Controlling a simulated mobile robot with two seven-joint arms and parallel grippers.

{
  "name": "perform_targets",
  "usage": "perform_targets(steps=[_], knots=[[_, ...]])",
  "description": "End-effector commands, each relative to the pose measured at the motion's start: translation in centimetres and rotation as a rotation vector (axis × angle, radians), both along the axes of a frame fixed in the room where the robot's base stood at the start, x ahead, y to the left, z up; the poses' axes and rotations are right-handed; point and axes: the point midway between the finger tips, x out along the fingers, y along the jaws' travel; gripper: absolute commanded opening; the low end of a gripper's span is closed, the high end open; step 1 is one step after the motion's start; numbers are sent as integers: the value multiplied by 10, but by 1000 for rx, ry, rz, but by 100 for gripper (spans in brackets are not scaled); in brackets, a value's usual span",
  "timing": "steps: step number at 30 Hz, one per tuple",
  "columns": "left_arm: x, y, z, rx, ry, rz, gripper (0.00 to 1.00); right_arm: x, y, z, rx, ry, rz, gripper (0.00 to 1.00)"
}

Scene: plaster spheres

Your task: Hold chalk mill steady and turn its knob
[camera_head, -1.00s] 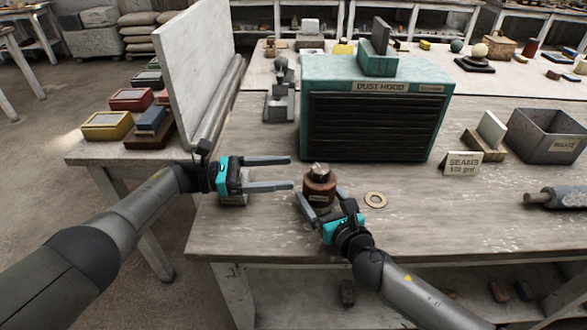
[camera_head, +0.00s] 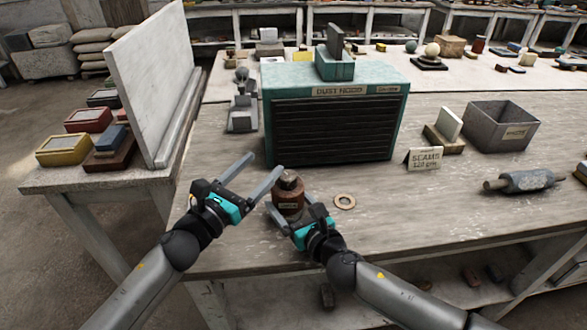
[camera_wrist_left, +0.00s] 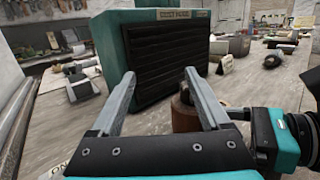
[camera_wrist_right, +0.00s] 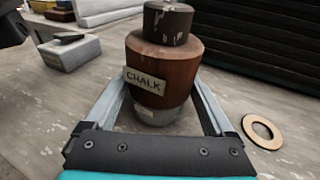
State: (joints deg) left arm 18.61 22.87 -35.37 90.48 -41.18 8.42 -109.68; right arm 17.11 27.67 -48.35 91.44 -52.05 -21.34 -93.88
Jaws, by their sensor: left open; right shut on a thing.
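The chalk mill (camera_head: 288,199) stands upright on the workbench in front of the dust hood. In the right wrist view it is a brown wooden body (camera_wrist_right: 160,75) with a "CHALK" label, a grey base and a dark, worn knob (camera_wrist_right: 167,22) on top. My right gripper (camera_head: 292,212) is shut on the mill low down, one finger on each side. My left gripper (camera_head: 264,170) is open and empty, to the left of the mill. In the left wrist view the mill (camera_wrist_left: 184,112) shows partly hidden behind the right-hand finger.
The teal dust hood (camera_head: 335,75) stands close behind the mill. A flat ring (camera_head: 344,201) lies just right of it. A "SEAMS" card (camera_head: 424,158), a grey bin (camera_head: 500,127) and a roller (camera_head: 525,181) are farther right. An upright white slab (camera_head: 150,80) stands at left.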

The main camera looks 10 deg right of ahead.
Motion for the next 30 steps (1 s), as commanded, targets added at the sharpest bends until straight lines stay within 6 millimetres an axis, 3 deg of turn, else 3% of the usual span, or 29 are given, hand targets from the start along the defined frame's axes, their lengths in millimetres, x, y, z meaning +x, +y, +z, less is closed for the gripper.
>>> perform_targets(steps=[9,15,20,30], knots=[[-63,-8,-21,33,66,134,80,0,-1,-1,0,2,-1,31],[-78,-12,-26,51,88,157,80,0,0,-1,0,2,-1,31],[-69,-18,-26,52,89,159,80,0,0,-1,0,2,0,31],[-23,-46,-25,52,88,158,80,0,0,-1,0,2,0,31]])
